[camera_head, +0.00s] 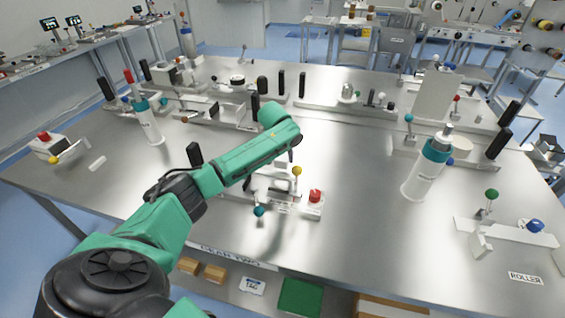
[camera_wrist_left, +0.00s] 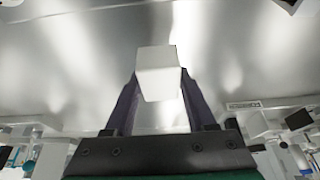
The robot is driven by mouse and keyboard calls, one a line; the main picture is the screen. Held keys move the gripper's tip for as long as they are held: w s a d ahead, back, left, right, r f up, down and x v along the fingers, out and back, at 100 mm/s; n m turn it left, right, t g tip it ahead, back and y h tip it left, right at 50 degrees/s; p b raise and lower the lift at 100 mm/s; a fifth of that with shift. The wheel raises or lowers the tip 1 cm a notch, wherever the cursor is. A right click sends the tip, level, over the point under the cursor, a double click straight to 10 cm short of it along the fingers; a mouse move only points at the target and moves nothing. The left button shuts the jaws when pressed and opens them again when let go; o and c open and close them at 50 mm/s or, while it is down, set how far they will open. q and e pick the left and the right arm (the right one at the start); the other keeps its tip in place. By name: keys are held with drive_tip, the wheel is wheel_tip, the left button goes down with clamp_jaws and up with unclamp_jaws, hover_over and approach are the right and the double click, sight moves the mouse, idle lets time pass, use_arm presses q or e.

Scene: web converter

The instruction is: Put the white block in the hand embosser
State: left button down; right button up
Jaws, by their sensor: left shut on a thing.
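In the left wrist view the white block (camera_wrist_left: 157,70) sits between the two dark fingers of my left gripper (camera_wrist_left: 158,96), which is shut on it. The block's far end sticks out past the fingertips, above blurred grey metal. In the head view my green left arm reaches over the middle of the steel table, and its wrist hides most of the gripper and the block. Below the wrist is a small lever device (camera_head: 283,208) with yellow and blue knobs, partly covered. Several lever devices stand on the table; I cannot tell which is the hand embosser. My right gripper is not in view.
A teal-capped bottle (camera_head: 425,170) stands at right and another (camera_head: 148,120) at left. A red-button box (camera_head: 47,145) is at far left. Fixtures with dark posts line the back of the table (camera_head: 365,240). Bare table lies front right of centre.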

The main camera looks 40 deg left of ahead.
sight(282, 165)
use_arm(q)
drive_tip(key=f, duration=0.3)
drive_tip(key=shift+s, duration=0.25)
drive_tip(key=shift+f, duration=0.4)
drive_tip(key=shift+c, duration=1.1)
unclamp_jaws()
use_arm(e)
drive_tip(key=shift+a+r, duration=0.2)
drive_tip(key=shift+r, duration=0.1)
